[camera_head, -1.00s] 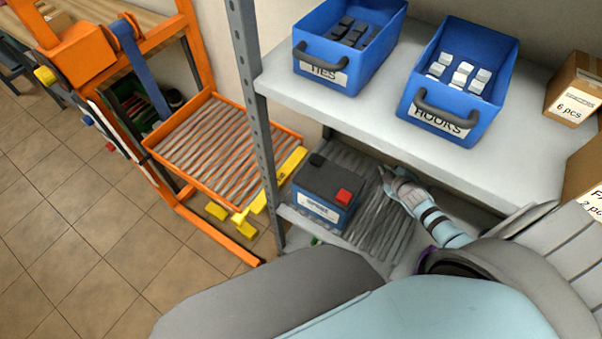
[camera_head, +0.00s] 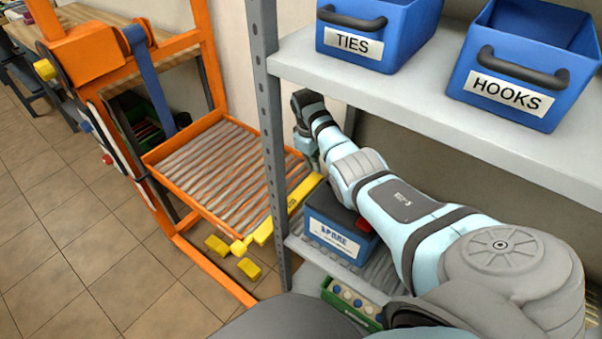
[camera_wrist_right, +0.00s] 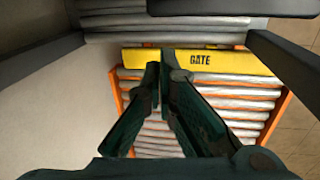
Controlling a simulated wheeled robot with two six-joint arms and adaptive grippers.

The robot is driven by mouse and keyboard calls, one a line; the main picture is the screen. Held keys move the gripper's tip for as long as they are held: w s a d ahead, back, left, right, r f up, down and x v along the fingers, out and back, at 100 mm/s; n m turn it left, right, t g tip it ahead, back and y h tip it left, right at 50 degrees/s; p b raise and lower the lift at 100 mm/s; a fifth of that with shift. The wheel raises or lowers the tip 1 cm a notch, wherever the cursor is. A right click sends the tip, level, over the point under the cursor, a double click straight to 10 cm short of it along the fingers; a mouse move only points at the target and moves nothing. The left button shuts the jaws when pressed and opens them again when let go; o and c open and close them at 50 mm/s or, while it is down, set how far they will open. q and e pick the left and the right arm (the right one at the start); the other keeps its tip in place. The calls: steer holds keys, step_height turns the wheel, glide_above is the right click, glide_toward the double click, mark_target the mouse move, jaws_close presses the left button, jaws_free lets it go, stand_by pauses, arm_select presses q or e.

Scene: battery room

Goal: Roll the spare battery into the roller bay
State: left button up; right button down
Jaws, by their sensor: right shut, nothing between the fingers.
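The spare battery (camera_head: 338,237), a blue box with a dark top, a red cap and a "SPARE" label, sits upright on the rollers of the lower shelf. The roller bay (camera_head: 190,213) is an orange-framed tray of grey rollers left of the shelf post; it also shows in the wrist view (camera_wrist_right: 283,108). A yellow gate (camera_head: 262,232) crosses its shelf-side end, marked "GATE" in the wrist view (camera_wrist_right: 225,61). My right gripper (camera_head: 311,160) hangs beyond the battery near the post, partly hidden. In the wrist view its fingers (camera_wrist_right: 160,58) are shut and empty, pointing at the gate. My left gripper is out of view.
The grey post (camera_head: 268,130) stands between bay and shelf. The upper shelf (camera_head: 420,108) carries the blue TIES bin (camera_head: 352,45) and HOOKS bin (camera_head: 507,95) above my arm. A green tray (camera_head: 350,304) lies below the battery. Tiled floor (camera_head: 75,250) is clear at left.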

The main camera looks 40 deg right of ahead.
steer(key=a+y+b, duration=0.2)
steer(key=a, duration=0.3)
steer(key=shift+n, duration=0.3)
steer(key=f+b, duration=0.1)
steer(key=f, duration=0.2)
steer(key=f+b, duration=0.2)
steer(key=f, duration=0.1)
steer(key=f+b, duration=0.2)
steer(key=f, duration=0.1)
steer(key=shift+w+f, duration=0.15)
steer(key=shift+w, duration=0.1)
steer(key=s+p, duration=0.2)
steer(key=s+d+p, duration=0.1)
steer(key=s, duration=0.1)
steer(key=shift+r, duration=0.35)
steer(key=shift+w+f, duration=0.1)
